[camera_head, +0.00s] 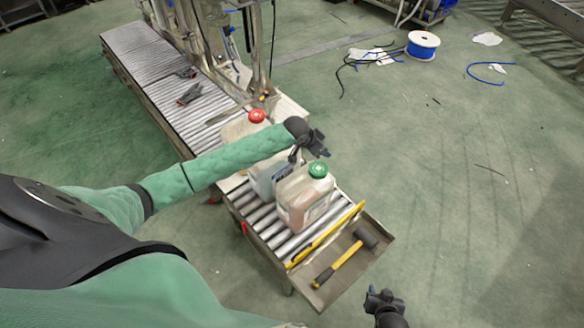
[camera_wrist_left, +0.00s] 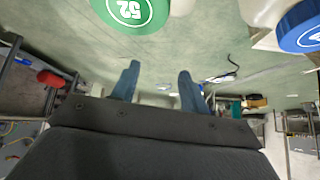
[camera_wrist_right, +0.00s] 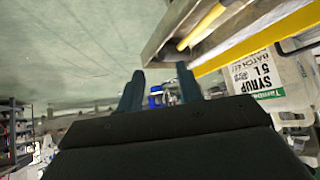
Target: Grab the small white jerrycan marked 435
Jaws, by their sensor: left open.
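Three whitish jerrycans stand on the roller conveyor in the head view: a red-capped one (camera_head: 235,130) at the back, a middle one (camera_head: 263,181) partly hidden by my left arm, and a green-capped one (camera_head: 304,203) in front. In the left wrist view a green cap (camera_wrist_left: 130,8) reads 52, and a blue cap (camera_wrist_left: 300,28) shows at right. No 435 is readable. My left gripper (camera_head: 315,138) is open and empty, above and beside the cans. My right gripper (camera_head: 384,300) is open and empty, low right of the conveyor end. A jerrycan labelled SYRUP 5L (camera_wrist_right: 268,78) shows in its wrist view.
A metal tray (camera_head: 372,258) at the conveyor's end holds a yellow-handled hammer (camera_head: 340,264). A yellow bar (camera_head: 327,236), perhaps a level, lies along its edge. Dark gloves (camera_head: 190,94) lie further up the rollers. A blue cable spool (camera_head: 422,47) stands on the open green floor.

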